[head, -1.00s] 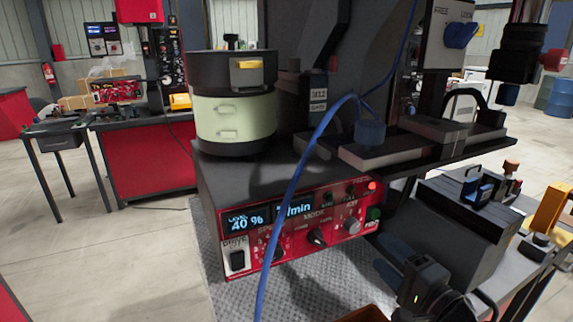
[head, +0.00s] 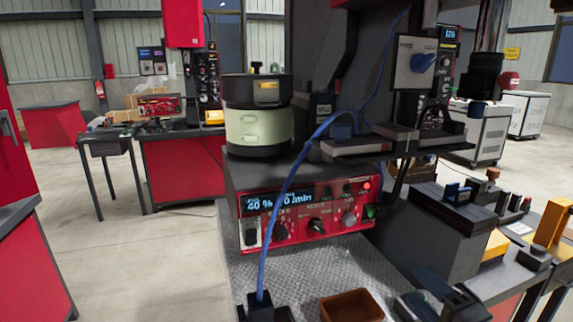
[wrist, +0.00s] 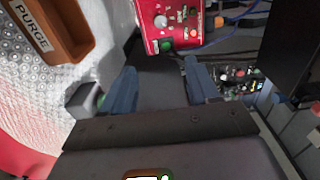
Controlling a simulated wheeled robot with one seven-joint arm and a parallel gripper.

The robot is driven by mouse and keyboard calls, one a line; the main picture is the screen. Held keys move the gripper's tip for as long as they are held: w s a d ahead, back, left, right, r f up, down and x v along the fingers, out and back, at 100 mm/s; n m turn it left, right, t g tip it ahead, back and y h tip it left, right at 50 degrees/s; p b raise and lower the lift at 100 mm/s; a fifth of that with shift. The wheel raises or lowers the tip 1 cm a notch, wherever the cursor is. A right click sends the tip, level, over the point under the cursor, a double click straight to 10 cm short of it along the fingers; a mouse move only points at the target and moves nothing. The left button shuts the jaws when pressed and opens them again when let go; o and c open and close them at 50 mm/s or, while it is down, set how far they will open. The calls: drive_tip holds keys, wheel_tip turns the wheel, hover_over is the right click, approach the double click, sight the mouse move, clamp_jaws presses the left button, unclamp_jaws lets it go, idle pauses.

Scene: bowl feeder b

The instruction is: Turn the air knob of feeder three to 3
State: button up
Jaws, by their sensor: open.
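The feeder's red control panel (head: 300,240) sits under the pale green and black bowl unit (head: 258,125). Its blue display reads about 40 % and 0 /min. A row of knobs shows: two dark ones and a grey one (head: 349,219) at the right, under what looks like the AIR label. Its setting is too small to read, as is the feeder's number. In the wrist view, part of the red panel (wrist: 150,35) shows beyond the fingers, with the light knob (wrist: 161,21) and a green button. My gripper (wrist: 160,88) is open and empty, its blue fingers apart from the panel.
A blue cable (head: 268,225) hangs across the panel's left part. A brown PURGE tray (wrist: 68,38) lies on the textured metal plate; it also shows in the head view (head: 350,294). A dark bench with small fixtures (head: 450,225) stands at the right.

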drive_tip(key=s+f+n+g+h, duration=0.15)
drive_tip(key=s+f, duration=0.25)
drive_tip(key=s, duration=0.4)
drive_tip(key=s+f+n+h, duration=0.2)
drive_tip(key=s+f, duration=0.1)
drive_tip(key=s, duration=0.4)
drive_tip(key=s+f+n+g+h, duration=0.15)
drive_tip(key=s+f, duration=0.25)
drive_tip(key=s, duration=0.4)
drive_tip(key=s+a+r+n, duration=0.1)
drive_tip(key=s+r+n, duration=0.3)
drive_tip(key=s, duration=0.5)
drive_tip(key=s+a+r+n, duration=0.2)
drive_tip(key=s+r+n, duration=0.3)
drive_tip(key=s, duration=0.5)
drive_tip(key=shift+s+r+t+h, duration=0.25)
drive_tip(key=shift+r+t+h, duration=0.05)
drive_tip(key=shift+r, duration=0.1)
